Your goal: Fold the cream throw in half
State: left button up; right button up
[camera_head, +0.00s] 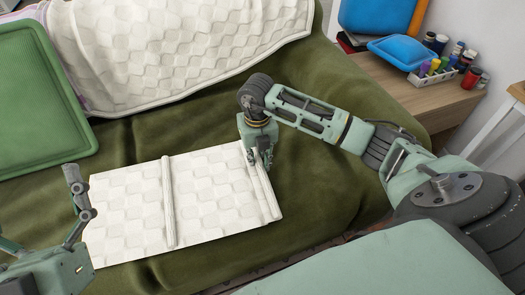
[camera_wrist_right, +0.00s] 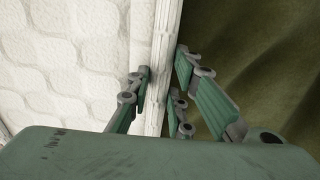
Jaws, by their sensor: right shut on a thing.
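The cream throw (camera_head: 208,185) is a flat, quilted rectangle on the green bed cover, with one raised ridge (camera_head: 169,200) across its middle and another along its right edge. My right gripper (camera_head: 262,160) is at the upper part of that right edge. In the right wrist view, its fingers (camera_wrist_right: 160,95) sit on both sides of the throw's edge strip (camera_wrist_right: 159,60) and are shut on it. My left gripper (camera_head: 40,215) is at the lower left, beside the throw's left end. Its fingers are spread and empty; one is partly cut off by the picture's edge.
A larger cream quilted cover (camera_head: 180,45) lies at the back of the bed. A green tray (camera_head: 38,95) is at the upper left. A wooden side table (camera_head: 425,100) at the upper right holds blue items (camera_head: 405,52) and several small bottles. Green bed cover (camera_head: 320,190) is bare right of the throw.

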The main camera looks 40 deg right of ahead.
jog(key=r+p, duration=0.2)
jog(key=r, duration=0.1)
jog(key=shift+w+a, duration=0.1)
jog(key=shift+a, duration=0.2)
pick_arm(q)
notch_tip(320, 180, down, 19)
jog(key=w+a+g+y+p, duration=0.2)
jog(key=g+y, duration=0.2)
jog(key=g, duration=0.7)
pick_arm(e)
jog(key=shift+w+a+r, duration=0.1)
jog(key=shift+a+r, duration=0.15)
jog(key=shift+r, duration=0.8)
pick_arm(q)
jog(key=s+a+f+g+y+p, duration=0.1)
jog(key=s+a+f+g+p, duration=0.1)
jog(key=s+f+g, duration=0.3)
jog(key=s+a+f+n+g+y+p, duration=0.1)
jog(key=s+a+f+g, duration=0.3)
jog(key=s, duration=0.7)
jog(key=shift+f+g+p, duration=0.45)
jog(key=shift+f+g, duration=0.15)
jog(key=shift+f, duration=0.3)
pick_arm(e)
jog(key=r, duration=0.4)
jog(key=shift+w+a+r, duration=0.1)
jog(key=shift+a+r, duration=0.15)
jog(key=shift+a, duration=0.1)
